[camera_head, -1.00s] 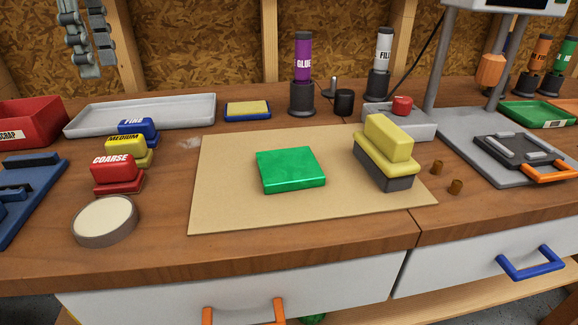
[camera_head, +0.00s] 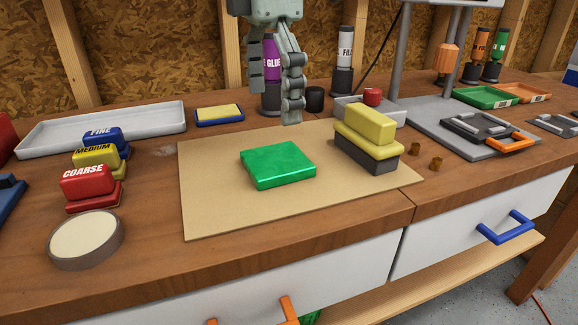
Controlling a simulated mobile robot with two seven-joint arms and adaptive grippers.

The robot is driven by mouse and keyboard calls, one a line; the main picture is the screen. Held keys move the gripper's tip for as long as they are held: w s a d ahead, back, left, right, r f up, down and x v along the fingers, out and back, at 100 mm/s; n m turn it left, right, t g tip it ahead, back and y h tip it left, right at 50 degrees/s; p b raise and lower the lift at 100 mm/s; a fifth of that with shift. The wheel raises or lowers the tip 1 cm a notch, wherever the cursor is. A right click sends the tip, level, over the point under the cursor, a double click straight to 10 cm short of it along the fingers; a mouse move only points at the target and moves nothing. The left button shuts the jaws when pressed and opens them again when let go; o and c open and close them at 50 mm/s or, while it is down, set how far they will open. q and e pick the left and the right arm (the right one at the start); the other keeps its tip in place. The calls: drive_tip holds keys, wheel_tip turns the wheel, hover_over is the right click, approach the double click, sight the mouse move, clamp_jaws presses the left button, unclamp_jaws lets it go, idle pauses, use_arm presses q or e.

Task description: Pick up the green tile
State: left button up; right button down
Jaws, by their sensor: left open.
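The green tile (camera_head: 278,165) lies flat on the tan mat (camera_head: 215,215), near its middle, with nothing on top of it. My left gripper (camera_head: 274,105) hangs with its fingers pointing down, open and empty. In the picture it is just above the tile's far side and apart from it; it hides part of the purple glue bottle (camera_head: 271,45). My right gripper is not in view.
A yellow block on a grey base (camera_head: 368,135) stands on the mat's right side. Sanding blocks marked coarse (camera_head: 88,183), medium and fine, and a round disc (camera_head: 86,240), stand left of the mat.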

sight(276, 158)
use_arm(q)
drive_tip(key=f, duration=0.7)
drive_tip(key=shift+s+d+f, duration=0.1)
drive_tip(key=shift+d+f, duration=0.1)
drive_tip(key=shift+f, duration=0.1)
drive_tip(key=c, duration=1.3)
drive_tip(key=shift+r, duration=0.15)
